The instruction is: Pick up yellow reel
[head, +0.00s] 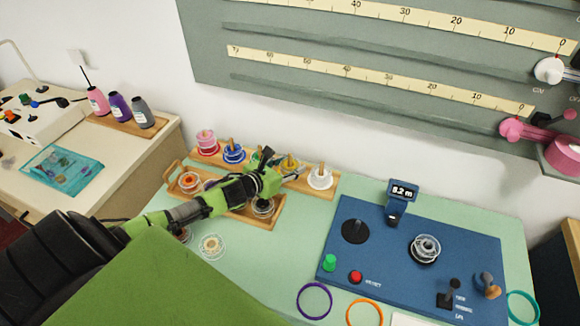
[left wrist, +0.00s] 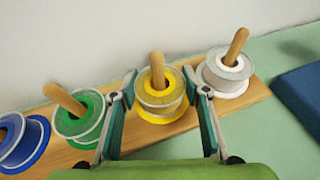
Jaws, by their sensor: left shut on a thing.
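The yellow reel (head: 291,162) sits on a wooden peg of the back rack (left wrist: 240,97), between the green reel (left wrist: 79,117) and the white reel (left wrist: 226,74). In the left wrist view the yellow reel (left wrist: 160,97) is upright with the peg standing out of its top. My left gripper (head: 284,172) reaches in from the left in the head view. In the left wrist view its fingers (left wrist: 161,92) are on both sides of the yellow reel, shut on it. The reel is still around its peg. My right gripper is not in view.
A blue reel (left wrist: 21,138) stands farther left on the rack, beyond the green one. A wooden tray with more reels (head: 188,183) lies in front, partly hidden by my arm. A blue winding panel (head: 410,275) takes up the right side. The counter between them is clear.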

